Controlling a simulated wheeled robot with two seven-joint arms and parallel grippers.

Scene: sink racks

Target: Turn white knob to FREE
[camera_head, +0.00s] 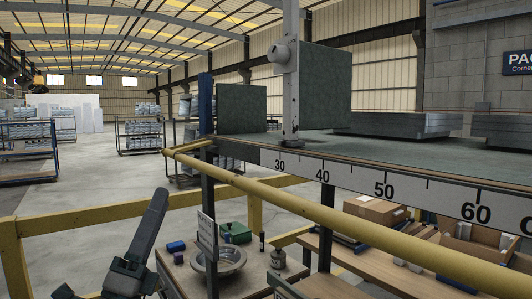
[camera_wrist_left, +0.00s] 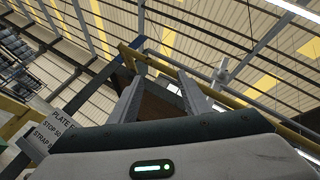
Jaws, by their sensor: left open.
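The white knob (camera_head: 278,54) is a pale round knob on the left side of an upright post (camera_head: 291,80), above the ruler edge of a green-grey bench. In the left wrist view the knob (camera_wrist_left: 222,75) seems to show beyond and to the right of the fingers, small and indistinct. No FREE mark can be read. My left gripper (camera_wrist_left: 160,80) is open and empty, its two fingers apart. In the head view my left gripper (camera_head: 142,242) is at the lower left, well below and left of the knob. My right gripper is not in view.
A yellow rail (camera_head: 330,215) runs across in front of the bench (camera_head: 410,150). A dark blue upright (camera_head: 206,110) and green-grey panels (camera_head: 325,85) stand near the knob. A low table below holds a round metal basin (camera_head: 218,262). Open floor lies to the left.

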